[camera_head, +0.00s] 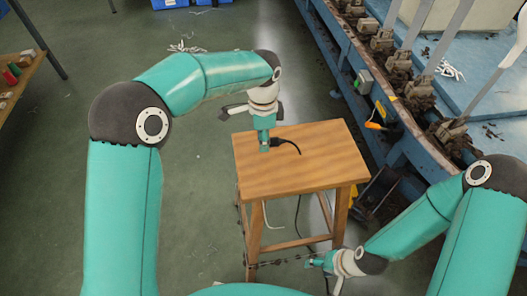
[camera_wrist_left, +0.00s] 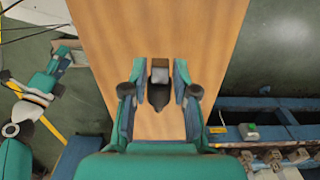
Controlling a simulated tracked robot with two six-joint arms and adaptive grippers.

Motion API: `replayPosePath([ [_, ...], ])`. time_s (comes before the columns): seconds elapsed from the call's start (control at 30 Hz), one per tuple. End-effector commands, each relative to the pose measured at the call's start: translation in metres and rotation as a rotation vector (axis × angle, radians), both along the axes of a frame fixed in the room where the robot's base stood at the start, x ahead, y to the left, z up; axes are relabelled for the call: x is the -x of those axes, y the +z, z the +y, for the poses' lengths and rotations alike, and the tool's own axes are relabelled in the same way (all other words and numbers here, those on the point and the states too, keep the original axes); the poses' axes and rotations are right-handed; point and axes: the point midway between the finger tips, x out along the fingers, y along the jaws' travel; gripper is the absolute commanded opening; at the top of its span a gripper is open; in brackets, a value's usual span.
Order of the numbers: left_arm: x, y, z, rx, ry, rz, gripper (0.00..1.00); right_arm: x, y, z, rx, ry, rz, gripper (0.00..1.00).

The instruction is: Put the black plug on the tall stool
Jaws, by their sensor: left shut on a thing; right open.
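The tall stool (camera_head: 318,167) has a square wooden top and wooden legs; its top also fills the middle of the left wrist view (camera_wrist_left: 200,30). My left gripper (camera_head: 264,147) is pointed down at the stool top, left of its middle. It is shut on the black plug (camera_head: 287,143), which shows between the fingers in the left wrist view (camera_wrist_left: 159,97). The plug is at or just above the wood; I cannot tell whether it touches. My right gripper (camera_head: 312,262) is open and empty, low by the stool's front legs.
A long blue machine (camera_head: 345,75) with dirty fittings runs along the right, with an orange-handled tool (camera_head: 376,126) on its side. A wooden shelf (camera_head: 25,75) is at far left. White scraps (camera_head: 186,48) lie on the green floor. The stool top's right half is clear.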

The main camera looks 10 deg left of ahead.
Motion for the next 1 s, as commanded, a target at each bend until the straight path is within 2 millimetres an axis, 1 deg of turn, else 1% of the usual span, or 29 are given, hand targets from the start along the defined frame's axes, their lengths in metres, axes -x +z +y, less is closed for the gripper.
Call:
replayPosePath([
  [0.07, 0.000, -0.009, 0.000, -0.001, 0.000, 0.001, 0.00, 0.000, -0.001, 0.000, 0.000, 0.000, 0.000, 0.57],
  [0.2, 0.001, -0.032, 0.000, -0.002, -0.001, 0.005, 0.00, 0.000, -0.004, 0.000, 0.000, 0.000, 0.000, 0.57],
  [0.33, 0.000, -0.051, 0.000, 0.000, 0.001, 0.002, 0.00, 0.000, -0.005, 0.000, 0.000, 0.000, 0.000, 0.57],
  [0.43, 0.000, -0.056, 0.000, -0.001, 0.001, 0.001, 0.00, 0.000, -0.005, 0.000, 0.000, 0.000, 0.000, 0.57],
  [0.77, 0.000, -0.058, 0.001, 0.000, 0.001, 0.000, 0.00, 0.000, -0.007, 0.000, 0.000, 0.000, 0.000, 0.57],
  [0.8, 0.000, -0.058, 0.001, 0.000, 0.001, 0.000, 0.31, 0.000, -0.007, 0.000, 0.000, 0.000, 0.000, 0.57],
  [0.93, 0.000, -0.058, 0.001, 0.000, 0.001, 0.000, 0.53, 0.000, -0.006, 0.000, 0.000, 0.000, 0.000, 0.57],
  [1.0, 0.000, -0.058, 0.001, 0.000, 0.001, 0.000, 0.53, 0.000, -0.006, 0.000, 0.000, 0.000, 0.000, 0.57],
])
